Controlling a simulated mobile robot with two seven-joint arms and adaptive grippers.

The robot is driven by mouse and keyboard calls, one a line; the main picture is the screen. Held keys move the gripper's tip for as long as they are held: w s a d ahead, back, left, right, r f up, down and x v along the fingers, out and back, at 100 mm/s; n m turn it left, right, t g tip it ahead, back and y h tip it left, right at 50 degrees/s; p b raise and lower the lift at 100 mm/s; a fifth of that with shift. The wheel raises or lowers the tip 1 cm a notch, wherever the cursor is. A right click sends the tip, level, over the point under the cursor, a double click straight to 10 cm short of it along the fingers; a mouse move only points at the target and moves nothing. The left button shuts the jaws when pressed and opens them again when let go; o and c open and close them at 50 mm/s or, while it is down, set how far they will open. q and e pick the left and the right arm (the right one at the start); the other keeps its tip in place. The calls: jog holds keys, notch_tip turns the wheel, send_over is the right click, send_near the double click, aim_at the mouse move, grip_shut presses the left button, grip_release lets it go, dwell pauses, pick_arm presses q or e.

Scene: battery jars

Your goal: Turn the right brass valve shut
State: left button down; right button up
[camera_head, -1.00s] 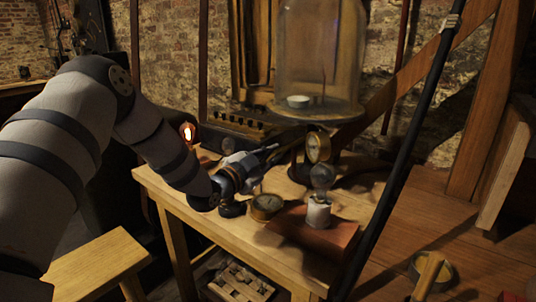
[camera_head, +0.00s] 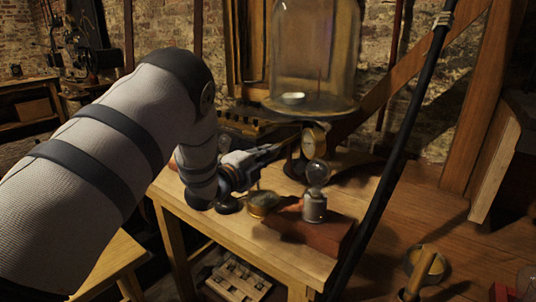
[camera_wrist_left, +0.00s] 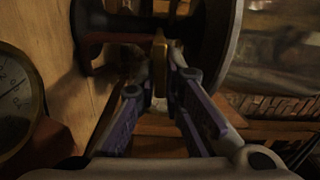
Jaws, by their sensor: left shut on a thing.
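My left gripper (camera_head: 284,149) reaches in from the left over the wooden table, beneath the glass bell jar (camera_head: 316,55). In the left wrist view, its fingers (camera_wrist_left: 160,82) close around a small upright brass piece (camera_wrist_left: 159,62), which looks like a valve handle. A dark horizontal part with round ends (camera_wrist_left: 120,38) lies just beyond it. In the head view the valve is hidden behind the gripper and in shadow, so I cannot tell its angle. My right gripper is not in view.
A brass gauge (camera_head: 314,142) stands right of the gripper. Another gauge (camera_head: 263,203) lies flat on the table (camera_head: 215,222). A bulb in a holder (camera_head: 315,207) stands on a reddish block (camera_head: 318,232). A dark diagonal pole (camera_head: 395,165) crosses at the right.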

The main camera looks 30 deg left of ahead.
pick_arm(q)
jog(key=shift+a+m, duration=0.1)
jog(key=shift+m, duration=0.5)
jog(key=c, duration=1.7)
grip_release()
jog(key=s, duration=1.2)
jog(key=shift+a, duration=0.45)
jog(key=shift+f, duration=0.1)
